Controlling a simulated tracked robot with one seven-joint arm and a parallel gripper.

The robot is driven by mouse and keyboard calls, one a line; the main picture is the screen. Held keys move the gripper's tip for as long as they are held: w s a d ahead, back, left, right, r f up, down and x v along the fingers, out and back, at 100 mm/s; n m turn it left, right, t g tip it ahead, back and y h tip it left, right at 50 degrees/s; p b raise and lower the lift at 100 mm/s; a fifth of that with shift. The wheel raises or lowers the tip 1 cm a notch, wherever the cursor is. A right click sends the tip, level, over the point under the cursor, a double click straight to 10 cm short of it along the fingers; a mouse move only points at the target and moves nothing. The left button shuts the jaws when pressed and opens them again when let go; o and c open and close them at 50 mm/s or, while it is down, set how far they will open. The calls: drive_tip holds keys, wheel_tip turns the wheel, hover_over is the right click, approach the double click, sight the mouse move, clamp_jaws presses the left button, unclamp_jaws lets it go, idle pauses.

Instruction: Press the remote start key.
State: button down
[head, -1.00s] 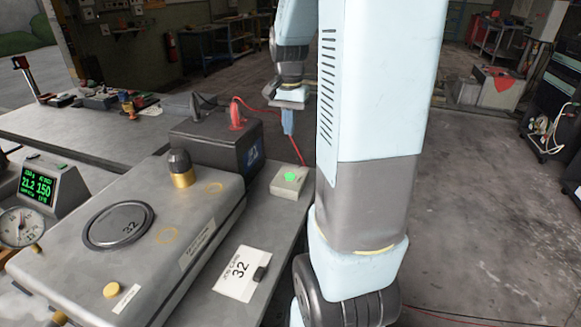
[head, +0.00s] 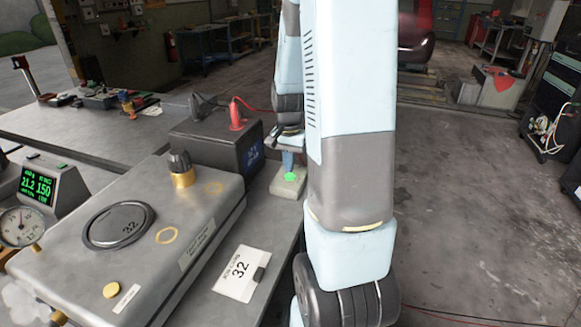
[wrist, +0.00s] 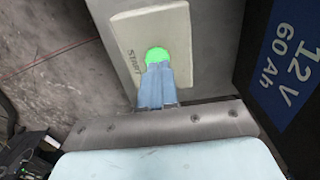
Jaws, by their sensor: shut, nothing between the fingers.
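The remote start key is a small pale box (head: 287,187) with a bright green button (head: 291,177), on the bench edge beside the battery. In the wrist view the box (wrist: 170,25) reads START, and its green button (wrist: 157,54) is partly covered by my fingertips. My gripper (head: 287,163) is shut, with nothing between its fingers. In the wrist view my gripper (wrist: 158,66) has its tips at the lower edge of the button. I cannot tell whether they touch it.
A dark 12 V 60 Ah battery (head: 222,150) with a red clamp (head: 237,115) stands close to the left of the box. A metal unit with a round 32 plate (head: 118,224) and a job card (head: 243,272) lie nearer. Open floor (head: 460,230) is at right.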

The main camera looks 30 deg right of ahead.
sight(290, 176)
drive_tip(key=shift+f, duration=0.75)
drive_tip(key=shift+s+f, duration=0.1)
drive_tip(key=shift+f, duration=0.45)
drive_tip(key=shift+s+a+f, duration=0.1)
drive_tip(key=shift+s+f, duration=0.2)
drive_tip(key=shift+w+r, duration=0.2)
drive_tip(key=shift+r, duration=0.2)
wheel_tip(290, 176, up, 14)
drive_tip(key=shift+w, duration=0.2)
